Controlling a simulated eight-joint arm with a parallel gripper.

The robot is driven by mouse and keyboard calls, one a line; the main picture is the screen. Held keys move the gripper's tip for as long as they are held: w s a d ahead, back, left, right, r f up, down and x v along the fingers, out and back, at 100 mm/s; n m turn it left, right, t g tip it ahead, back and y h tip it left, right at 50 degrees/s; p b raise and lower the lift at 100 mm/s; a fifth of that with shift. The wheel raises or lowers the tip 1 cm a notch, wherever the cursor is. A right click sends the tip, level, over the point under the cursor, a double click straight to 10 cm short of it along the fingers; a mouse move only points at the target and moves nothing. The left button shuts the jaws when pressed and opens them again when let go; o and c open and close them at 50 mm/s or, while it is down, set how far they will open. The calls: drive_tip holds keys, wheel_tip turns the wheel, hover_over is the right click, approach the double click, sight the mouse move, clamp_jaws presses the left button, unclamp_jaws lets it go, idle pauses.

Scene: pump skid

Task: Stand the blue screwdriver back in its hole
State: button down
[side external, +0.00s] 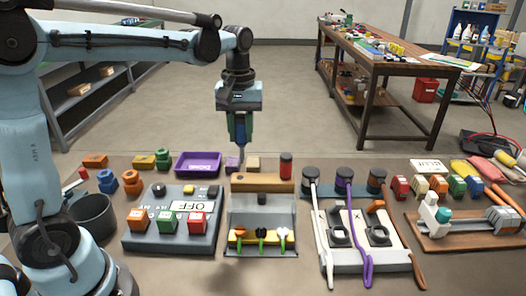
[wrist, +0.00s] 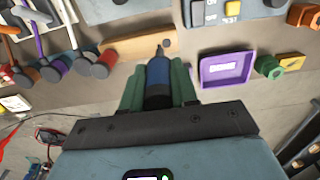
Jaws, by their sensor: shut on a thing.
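The blue screwdriver (wrist: 158,80) is held between the green fingers of my gripper (wrist: 158,88), its dark shank and tip pointing away from the wrist. In the side external view my gripper (side external: 240,140) points down behind the wooden block (side external: 255,184), with the blue handle (side external: 240,126) between its fingers. The wooden block also shows in the wrist view (wrist: 130,47), where the screwdriver tip overlaps its edge. A small dark spot, perhaps a hole, shows near the block's right end. The tip's height above the block cannot be told.
A red cylinder (side external: 286,166) stands at the block's right end. A purple tray (side external: 197,163) lies left of my gripper.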

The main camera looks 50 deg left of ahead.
sight(238, 144)
drive_tip(key=shift+w+a, duration=0.2)
drive_tip(key=shift+a, duration=0.7)
drive_tip(key=shift+f, duration=2.4)
drive_tip(key=shift+f, duration=2.55)
drive_tip(key=c, duration=0.8)
unclamp_jaws()
wheel_tip(238, 144, up, 12)
drive_tip(key=shift+r, duration=0.1)
